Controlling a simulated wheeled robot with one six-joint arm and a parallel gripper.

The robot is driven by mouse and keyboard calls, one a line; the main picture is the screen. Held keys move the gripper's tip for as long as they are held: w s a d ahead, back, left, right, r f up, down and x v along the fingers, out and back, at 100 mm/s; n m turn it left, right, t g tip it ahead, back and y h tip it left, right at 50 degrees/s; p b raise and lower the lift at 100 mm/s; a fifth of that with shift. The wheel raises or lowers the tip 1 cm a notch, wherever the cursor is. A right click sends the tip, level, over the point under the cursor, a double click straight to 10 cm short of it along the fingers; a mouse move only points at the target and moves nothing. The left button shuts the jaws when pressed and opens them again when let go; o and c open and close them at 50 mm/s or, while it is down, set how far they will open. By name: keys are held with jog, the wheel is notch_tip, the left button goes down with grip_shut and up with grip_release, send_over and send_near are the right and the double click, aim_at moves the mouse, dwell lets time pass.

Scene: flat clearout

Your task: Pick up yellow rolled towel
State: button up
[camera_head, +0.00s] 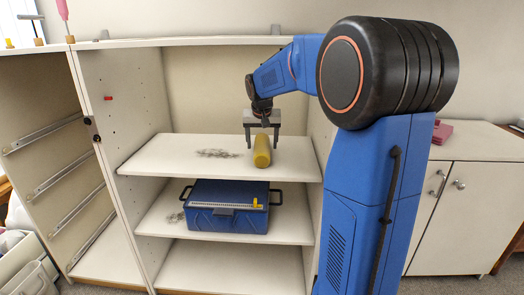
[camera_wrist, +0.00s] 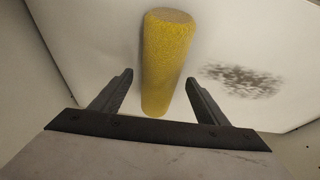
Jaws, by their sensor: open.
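The yellow rolled towel (camera_head: 262,152) lies on the top white shelf board (camera_head: 170,155) of the open cabinet, towards the right. My gripper (camera_head: 262,140) is just above and behind its far part in the head view, pointing down. In the wrist view the towel (camera_wrist: 166,62) is a fuzzy yellow cylinder. Its near end reaches between the two dark fingers of my gripper (camera_wrist: 164,82), with a gap on either side. The gripper is open and holds nothing.
A grey speckled patch (camera_head: 217,153) is on the shelf left of the towel; it also shows in the wrist view (camera_wrist: 240,80). A blue case (camera_head: 228,211) stands on the shelf below. Cabinet side walls (camera_head: 120,110) bound the space.

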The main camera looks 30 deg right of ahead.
jog(key=x, duration=0.2)
jog(key=shift+w+f, duration=0.1)
jog(key=shift+f, duration=0.3)
jog(key=c, duration=1.2)
jog(key=shift+r, duration=0.1)
